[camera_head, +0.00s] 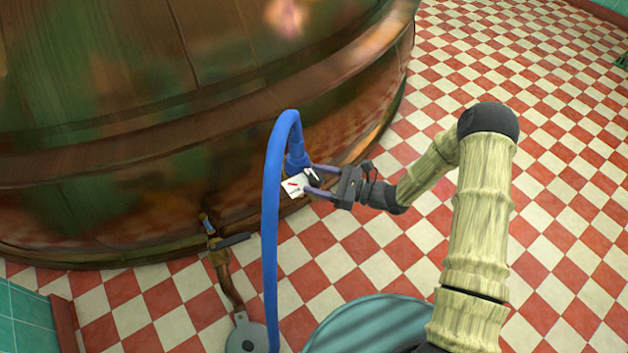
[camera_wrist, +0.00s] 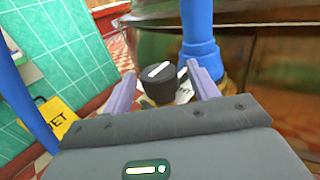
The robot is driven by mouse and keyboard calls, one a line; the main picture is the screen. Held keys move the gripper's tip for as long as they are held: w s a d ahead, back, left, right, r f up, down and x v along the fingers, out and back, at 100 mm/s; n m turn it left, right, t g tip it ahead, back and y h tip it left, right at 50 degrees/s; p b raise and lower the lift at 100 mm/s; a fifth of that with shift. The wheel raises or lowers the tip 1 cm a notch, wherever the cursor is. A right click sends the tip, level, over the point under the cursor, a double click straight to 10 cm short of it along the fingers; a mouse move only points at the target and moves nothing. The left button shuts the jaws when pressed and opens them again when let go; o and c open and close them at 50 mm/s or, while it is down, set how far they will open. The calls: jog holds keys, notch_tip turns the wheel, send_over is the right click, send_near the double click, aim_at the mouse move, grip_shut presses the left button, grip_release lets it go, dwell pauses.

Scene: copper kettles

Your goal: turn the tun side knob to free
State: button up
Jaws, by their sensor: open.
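The tun (camera_head: 120,130) is a large copper vessel filling the left of the head view. Its side knob (camera_wrist: 157,84) is black and round with a white pointer line, seen close up in the wrist view. In the head view the knob (camera_head: 311,174) is a small dark shape beside a white label plate (camera_head: 293,186) with a red mark. My gripper (camera_head: 309,181) is open at the tun's lower side. In the wrist view its two fingers (camera_wrist: 163,88) stand on either side of the knob. Whether they touch it I cannot tell. The plate's lettering is mostly hidden.
A blue hose (camera_head: 271,220) arches down close to my gripper, its fitting just behind the knob. A small valve with a pipe (camera_head: 222,262) stands to the left. A yellow sign (camera_wrist: 58,117) shows in the wrist view. The checkered floor (camera_head: 540,130) at right is clear.

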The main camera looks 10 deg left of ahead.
jog(key=shift+a, duration=0.5)
